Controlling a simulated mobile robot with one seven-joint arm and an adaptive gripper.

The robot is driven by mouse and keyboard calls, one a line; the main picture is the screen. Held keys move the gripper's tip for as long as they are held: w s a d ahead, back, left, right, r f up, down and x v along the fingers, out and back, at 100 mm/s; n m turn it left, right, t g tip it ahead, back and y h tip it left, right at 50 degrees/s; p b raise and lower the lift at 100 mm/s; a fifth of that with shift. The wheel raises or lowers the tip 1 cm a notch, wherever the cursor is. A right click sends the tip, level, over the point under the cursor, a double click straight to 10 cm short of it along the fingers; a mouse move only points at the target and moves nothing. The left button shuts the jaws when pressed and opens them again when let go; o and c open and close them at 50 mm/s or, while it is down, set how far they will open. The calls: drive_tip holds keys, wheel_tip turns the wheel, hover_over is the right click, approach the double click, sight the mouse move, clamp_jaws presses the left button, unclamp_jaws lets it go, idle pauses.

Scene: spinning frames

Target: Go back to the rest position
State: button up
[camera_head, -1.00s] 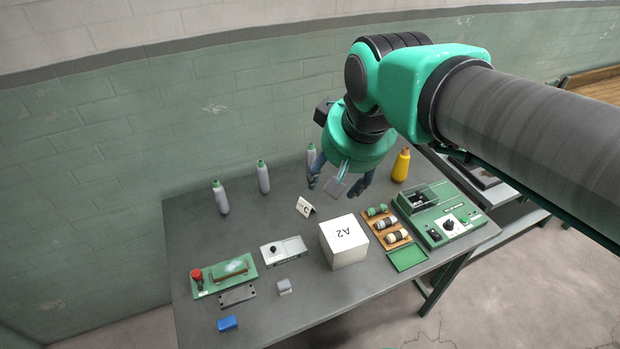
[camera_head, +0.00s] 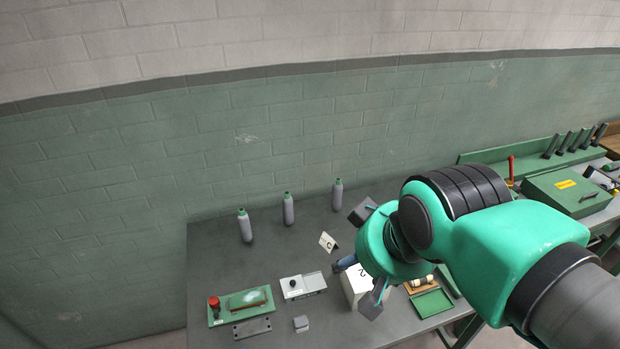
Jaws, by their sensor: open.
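My gripper (camera_head: 357,285) is in the middle right of the view, above the grey table (camera_head: 225,270). Its fingers are spread apart and I see nothing between them that it holds. The green and black end of my arm hides part of the table's right side. The white box (camera_head: 352,286) with a printed label stands on the table behind the fingers and is partly covered by them.
Several grey bottles (camera_head: 288,209) with green caps stand along the back. A small card marked C (camera_head: 328,242), a switch box (camera_head: 302,286), a green board with a red button (camera_head: 241,305) and a green tray (camera_head: 431,303) lie on the table. A green case (camera_head: 566,190) sits right.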

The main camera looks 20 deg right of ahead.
wheel_tip(320, 180, down, 5)
drive_tip(key=b, duration=0.4)
drive_tip(key=shift+r, duration=0.15)
